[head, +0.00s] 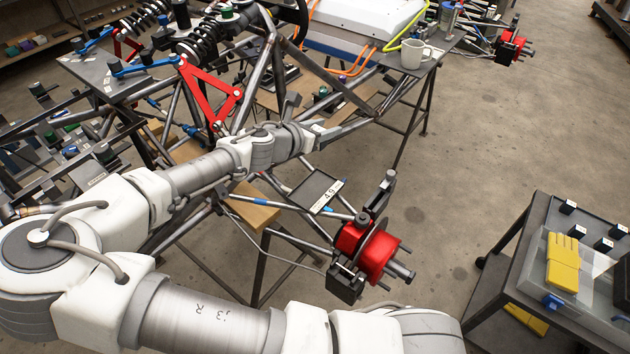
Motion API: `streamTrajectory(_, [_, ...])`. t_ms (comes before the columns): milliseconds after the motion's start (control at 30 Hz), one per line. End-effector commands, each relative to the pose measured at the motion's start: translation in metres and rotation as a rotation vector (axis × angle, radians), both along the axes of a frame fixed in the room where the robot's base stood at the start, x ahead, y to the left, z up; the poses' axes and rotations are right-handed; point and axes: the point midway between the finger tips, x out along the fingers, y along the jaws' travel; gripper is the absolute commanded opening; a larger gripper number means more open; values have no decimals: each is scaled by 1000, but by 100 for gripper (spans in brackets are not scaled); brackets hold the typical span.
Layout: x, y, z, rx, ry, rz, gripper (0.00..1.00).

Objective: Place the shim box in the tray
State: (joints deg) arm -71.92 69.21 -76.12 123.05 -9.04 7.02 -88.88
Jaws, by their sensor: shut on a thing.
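My arm reaches from the lower left across the tube chassis. My gripper (314,131) is at the chassis's right side, small and seen from behind in the head view. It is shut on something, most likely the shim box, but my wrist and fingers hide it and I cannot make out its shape. A shallow dark tray (313,188) with a white label lies on the chassis tubes, below my gripper in the picture. I see nothing in it.
A red hub (374,250) sticks out of the chassis below the tray. A white mug (413,53) stands on the bench behind. A cart (505,270) at the right holds yellow gloves (563,262) and several small black blocks. The floor between is clear.

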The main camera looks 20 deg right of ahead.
Motion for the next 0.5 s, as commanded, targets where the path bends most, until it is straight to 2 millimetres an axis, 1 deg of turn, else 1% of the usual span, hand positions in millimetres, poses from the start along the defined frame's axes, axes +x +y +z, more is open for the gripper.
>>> streamTrajectory(33, [-10,8,-9,-4,3,4,0])
streamTrajectory(100, [-24,18,-18,-4,3,4,0])
streamTrajectory(300, [-56,40,-42,-3,1,3,0])
streamTrajectory(400, [-65,45,-48,-1,0,1,0])
streamTrajectory(500, [-69,48,-51,-1,-1,0,0])
